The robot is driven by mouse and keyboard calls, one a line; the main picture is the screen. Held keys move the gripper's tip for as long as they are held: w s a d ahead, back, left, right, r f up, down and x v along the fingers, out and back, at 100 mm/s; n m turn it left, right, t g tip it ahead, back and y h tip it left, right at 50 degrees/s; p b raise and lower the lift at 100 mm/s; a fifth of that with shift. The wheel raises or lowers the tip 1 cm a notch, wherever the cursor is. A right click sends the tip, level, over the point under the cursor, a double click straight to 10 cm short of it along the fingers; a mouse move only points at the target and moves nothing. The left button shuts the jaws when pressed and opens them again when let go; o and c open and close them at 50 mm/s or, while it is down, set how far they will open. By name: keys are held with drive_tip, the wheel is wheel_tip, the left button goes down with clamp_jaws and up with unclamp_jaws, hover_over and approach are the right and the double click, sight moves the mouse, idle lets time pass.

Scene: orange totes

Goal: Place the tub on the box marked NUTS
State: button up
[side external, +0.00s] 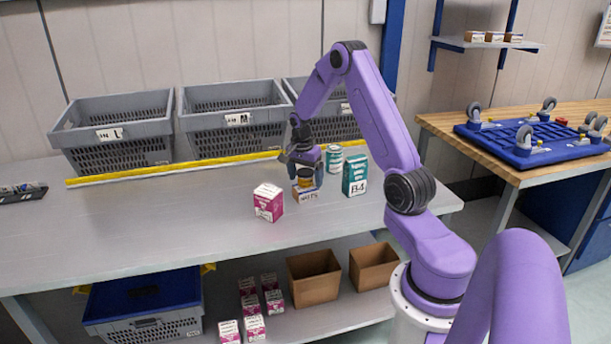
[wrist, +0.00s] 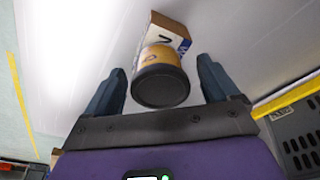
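The tub (wrist: 161,62) is yellow-orange with a dark end facing the wrist camera. In the side view the tub (side external: 307,185) appears to sit upright on top of the small box marked NUTS (side external: 306,196). The box (wrist: 166,28) shows behind the tub in the wrist view, white and brown with dark print. My gripper (wrist: 162,66) is open, with one finger on each side of the tub and a visible gap on both sides. In the side view my gripper (side external: 307,175) is low over the table and partly hides the tub.
A pink-and-white box (side external: 269,203) stands left of the NUTS box. A teal box (side external: 355,174) and a teal-and-white can (side external: 334,161) stand close on the right. Grey bins (side external: 125,137) line the back behind a yellow strip (side external: 210,162).

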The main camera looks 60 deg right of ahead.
sight(303, 173)
drive_tip(key=r, duration=0.3)
drive_tip(key=a+r, duration=0.1)
drive_tip(key=r, duration=0.7)
drive_tip(key=shift+a+r, duration=0.15)
drive_tip(key=shift+a, duration=0.2)
drive_tip(key=s+a+r+n+y, duration=0.1)
drive_tip(key=s+a+n, duration=0.2)
drive_tip(key=a+n, duration=0.7)
drive_tip(key=s+a+r+n, duration=0.2)
drive_tip(key=a+n, duration=0.2)
drive_tip(key=a, duration=1.2)
drive_tip(key=s+a+f+n, duration=0.1)
drive_tip(key=s+a+n, duration=0.3)
drive_tip(key=s+n, duration=0.4)
drive_tip(key=s+a+n+y, duration=0.1)
drive_tip(key=s+a+n, duration=0.3)
drive_tip(key=s+n, duration=0.4)
drive_tip(key=s, duration=0.6)
drive_tip(key=shift+s+a+f+n, duration=0.25)
drive_tip(key=shift+a+f+n, duration=0.05)
drive_tip(key=shift+a+f, duration=0.1)
